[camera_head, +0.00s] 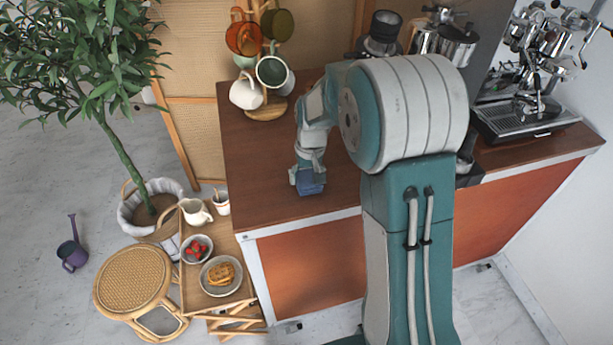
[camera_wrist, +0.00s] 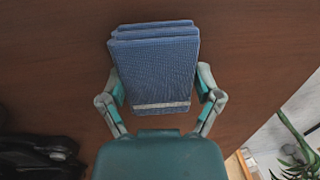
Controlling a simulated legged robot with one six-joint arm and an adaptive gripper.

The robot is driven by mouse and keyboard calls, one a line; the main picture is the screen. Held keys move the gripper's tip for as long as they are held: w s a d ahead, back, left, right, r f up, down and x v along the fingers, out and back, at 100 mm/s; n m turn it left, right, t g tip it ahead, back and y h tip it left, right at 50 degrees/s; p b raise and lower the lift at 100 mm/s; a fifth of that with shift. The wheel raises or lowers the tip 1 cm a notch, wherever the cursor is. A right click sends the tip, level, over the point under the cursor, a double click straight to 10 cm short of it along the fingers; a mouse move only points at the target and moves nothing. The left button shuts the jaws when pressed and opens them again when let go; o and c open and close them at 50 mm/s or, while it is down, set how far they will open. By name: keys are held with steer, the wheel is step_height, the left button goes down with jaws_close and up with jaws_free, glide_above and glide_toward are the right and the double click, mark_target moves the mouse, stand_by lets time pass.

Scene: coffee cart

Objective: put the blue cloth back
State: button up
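The blue cloth (camera_wrist: 155,70) is a folded, layered bundle with a pale stripe near one end. In the wrist view it lies between the two fingers of my gripper (camera_wrist: 160,85), which press close against its left and right sides. In the head view the cloth (camera_head: 311,184) shows as a small blue block at the tip of my gripper (camera_head: 306,174), over the brown counter (camera_head: 265,185) near its front left part. I cannot tell whether the cloth touches the counter top. My gripper covers part of the cloth in the head view.
A mug tree with several mugs (camera_head: 245,93) stands at the back left of the counter. A grinder (camera_head: 381,35) and an espresso machine (camera_head: 530,70) stand at the back and right. A wooden side table (camera_head: 228,252) holds bowls and a jug. Counter around the cloth is clear.

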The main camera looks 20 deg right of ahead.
mark_target(310, 175)
steer(key=shift+o, duration=0.6)
step_height(310, 175, up, 12)
steer(key=d, duration=0.1)
steer(key=s+r+t, duration=0.3)
steer(key=s+r, duration=0.4)
steer(key=s, duration=0.4)
steer(key=s+a+t+h, duration=0.1)
steer(key=s+t, duration=0.1)
steer(key=s, duration=1.2)
steer(key=shift+f+t, duration=0.35)
steer(key=shift+t, duration=0.05)
